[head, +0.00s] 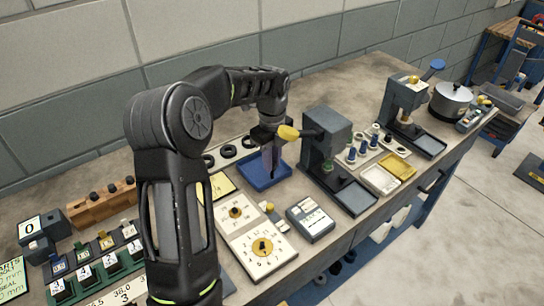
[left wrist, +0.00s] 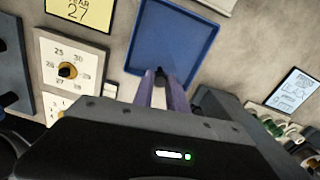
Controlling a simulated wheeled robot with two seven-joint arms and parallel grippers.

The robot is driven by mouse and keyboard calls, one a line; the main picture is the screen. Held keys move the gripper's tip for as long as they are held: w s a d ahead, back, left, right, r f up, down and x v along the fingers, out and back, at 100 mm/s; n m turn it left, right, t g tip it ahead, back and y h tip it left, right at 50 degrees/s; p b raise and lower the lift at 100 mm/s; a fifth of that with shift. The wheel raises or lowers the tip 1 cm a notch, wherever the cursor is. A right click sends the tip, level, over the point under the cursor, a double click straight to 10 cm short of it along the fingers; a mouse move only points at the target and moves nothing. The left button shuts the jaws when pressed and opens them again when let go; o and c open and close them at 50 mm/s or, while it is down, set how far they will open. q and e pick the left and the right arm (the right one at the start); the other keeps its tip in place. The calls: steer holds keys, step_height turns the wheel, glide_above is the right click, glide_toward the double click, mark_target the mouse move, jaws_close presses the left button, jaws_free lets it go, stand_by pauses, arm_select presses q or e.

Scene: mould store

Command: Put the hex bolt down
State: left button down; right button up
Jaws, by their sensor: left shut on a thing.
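My left gripper (head: 268,170) reaches down over a blue tray (head: 256,184) on the bench. In the left wrist view its two purple-grey fingers (left wrist: 161,88) are shut on a small dark thing (left wrist: 161,75), which I take to be the hex bolt. Only a bit of it shows between the fingertips; the fingers hide the rest. The blue tray (left wrist: 183,22) lies beyond the fingertips there, and its visible floor is empty. I cannot tell whether the bolt touches the tray. My right gripper is not in view.
Dial cards (head: 262,246) and a grey keypad device (head: 311,219) lie in front. A wall runs behind; small trays (head: 380,180) lie farther right.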

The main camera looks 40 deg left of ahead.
arm_select(q)
steer(key=shift+f, duration=0.2)
steer(key=c, duration=1.3)
jaws_free()
steer(key=shift+c, duration=0.2)
steer(key=shift+r, duration=0.15)
step_height(320, 180, up, 12)
steer(key=p, duration=0.1)
steer(key=shift+p, duration=0.4)
